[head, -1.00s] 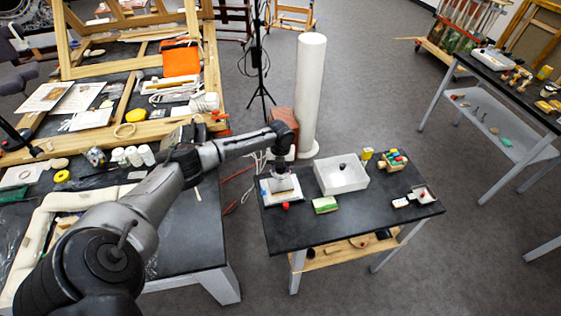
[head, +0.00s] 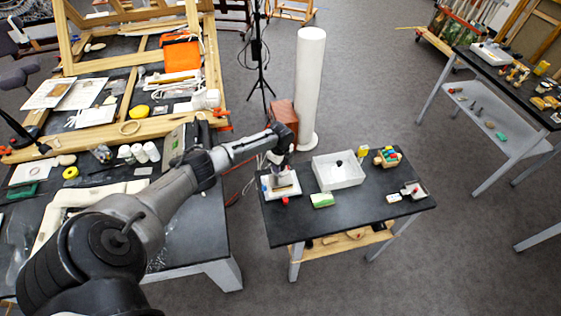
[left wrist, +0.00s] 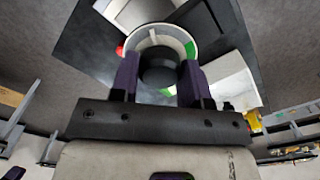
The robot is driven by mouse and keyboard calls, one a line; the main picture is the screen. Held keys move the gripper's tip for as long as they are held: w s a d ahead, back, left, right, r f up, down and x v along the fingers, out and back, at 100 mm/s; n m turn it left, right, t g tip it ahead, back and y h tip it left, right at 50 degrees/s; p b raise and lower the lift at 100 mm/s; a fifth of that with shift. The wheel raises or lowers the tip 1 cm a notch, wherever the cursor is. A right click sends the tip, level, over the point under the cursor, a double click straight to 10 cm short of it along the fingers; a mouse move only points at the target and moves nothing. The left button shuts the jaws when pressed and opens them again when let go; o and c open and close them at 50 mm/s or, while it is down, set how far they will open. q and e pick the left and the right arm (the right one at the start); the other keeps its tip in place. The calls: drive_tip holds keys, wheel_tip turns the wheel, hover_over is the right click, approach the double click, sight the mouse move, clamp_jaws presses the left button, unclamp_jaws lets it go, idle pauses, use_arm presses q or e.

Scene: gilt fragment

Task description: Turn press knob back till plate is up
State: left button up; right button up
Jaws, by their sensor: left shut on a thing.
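The small press (head: 283,187), with a white base, stands at the left end of the small black table. My left gripper (head: 281,166) reaches down over it from above. In the left wrist view, my left gripper (left wrist: 158,82) has its two purple fingers on either side of the dark round press knob (left wrist: 158,68), shut on it. A pale round ring with green beside it shows behind the knob. The height of the press plate is hard to tell; something brownish shows low in the press. My right gripper is not in view.
On the small table (head: 350,213) are a white tray (head: 350,181) with a dark item, a green-and-yellow sponge (head: 321,200), a red item (head: 285,201) by the press and a wooden block holder (head: 387,158). A white column (head: 308,90) stands behind.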

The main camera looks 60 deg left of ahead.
use_arm(q)
drive_tip(key=n+p, duration=0.2)
drive_tip(key=n, duration=0.3)
drive_tip(key=shift+r+n+p, duration=0.1)
drive_tip(key=shift+n+p, duration=0.2)
drive_tip(key=n+p, duration=0.2)
drive_tip(key=n, duration=0.4)
drive_tip(key=n+p, duration=0.1)
drive_tip(key=n, duration=0.3)
drive_tip(key=shift+p, duration=0.35)
drive_tip(key=n+p, duration=0.1)
drive_tip(key=n, duration=0.2)
drive_tip(key=shift+n, duration=0.3)
drive_tip(key=shift+n+p, duration=0.45)
drive_tip(key=shift+n, duration=1.85)
drive_tip(key=o, duration=0.9)
